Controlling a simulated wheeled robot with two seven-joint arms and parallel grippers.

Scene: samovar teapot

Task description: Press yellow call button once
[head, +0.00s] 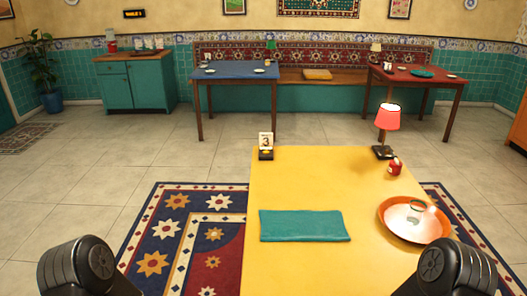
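A yellow table (300,180) stands right in front of me. At its far left corner is a small black block (266,156) with a pale yellowish spot on its front or top, which may be the yellow call button. A white card with a dark figure (266,140) stands just behind or on it. The block is too small to tell more. Only dark rounded parts of my two arms show at the bottom left and bottom right. Both grippers are out of view, and nothing of mine is near the block.
On the yellow table are a folded teal cloth (304,225), an orange round tray (390,222) with a ring-like item, a small red item (395,167) and a red-shaded lamp (388,118). Blue (234,70) and red (420,78) tables stand behind. Tiled floor is clear at left.

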